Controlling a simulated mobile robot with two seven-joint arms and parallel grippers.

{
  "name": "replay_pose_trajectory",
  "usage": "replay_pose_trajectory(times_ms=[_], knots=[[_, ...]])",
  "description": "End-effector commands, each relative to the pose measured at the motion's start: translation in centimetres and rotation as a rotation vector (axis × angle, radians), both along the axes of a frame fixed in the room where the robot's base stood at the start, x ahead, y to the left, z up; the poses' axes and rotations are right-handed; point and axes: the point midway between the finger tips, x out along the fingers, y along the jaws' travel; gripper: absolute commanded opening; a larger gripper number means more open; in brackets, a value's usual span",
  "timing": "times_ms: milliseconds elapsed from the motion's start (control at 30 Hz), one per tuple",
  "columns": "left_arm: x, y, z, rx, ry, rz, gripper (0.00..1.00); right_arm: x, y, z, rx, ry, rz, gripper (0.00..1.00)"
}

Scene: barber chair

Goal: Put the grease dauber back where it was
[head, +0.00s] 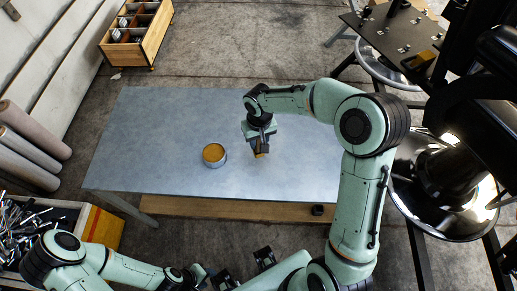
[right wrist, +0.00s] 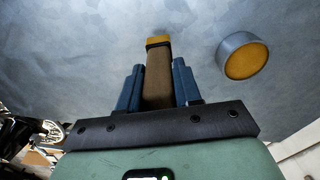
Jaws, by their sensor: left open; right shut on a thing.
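My right gripper (head: 260,143) is shut on the grease dauber (head: 261,155), over the table to the right of the grease tin. In the right wrist view the dauber (right wrist: 158,78) has a brown body between the blue fingers and a yellow-orange end pointing away from the gripper. I cannot tell whether it touches the table. The round metal tin (head: 214,155) of yellow-orange grease stands apart from the dauber; it also shows in the right wrist view (right wrist: 246,56). My left gripper (head: 243,268) is open and empty, below the table's near edge.
The grey-blue table (head: 140,140) is otherwise clear. A wooden crate with compartments (head: 137,30) stands at the upper left. A bin of metal parts (head: 40,225) and rolls (head: 30,160) are at the left. Black chair parts (head: 440,185) stand close to the right side.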

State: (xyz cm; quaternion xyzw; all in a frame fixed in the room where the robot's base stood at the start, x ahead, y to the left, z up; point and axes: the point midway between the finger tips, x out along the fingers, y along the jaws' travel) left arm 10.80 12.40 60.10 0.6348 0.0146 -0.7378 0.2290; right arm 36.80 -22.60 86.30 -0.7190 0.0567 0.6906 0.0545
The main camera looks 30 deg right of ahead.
Motion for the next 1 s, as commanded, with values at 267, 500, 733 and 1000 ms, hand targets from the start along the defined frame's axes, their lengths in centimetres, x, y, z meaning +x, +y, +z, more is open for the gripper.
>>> replay_pose_trajectory(times_ms=[267,500,733,1000], knots=[[-0.1,0.0,-0.2,0.0,0.001,0.0,0.43,0.0,0.0,-2.3,-0.001,0.002,0.0,0.0],[-0.2,0.0,-0.4,0.0,0.002,0.0,0.43,0.0,0.0,-5.6,0.0,0.001,0.0,0.0],[-0.2,0.0,-0.4,0.0,0.002,0.0,0.43,0.0,0.0,-5.8,0.0,0.001,0.0,0.43],[-0.2,0.0,-0.4,0.0,0.002,0.0,0.43,0.0,0.0,-5.7,0.0,0.0,0.0,0.59]])
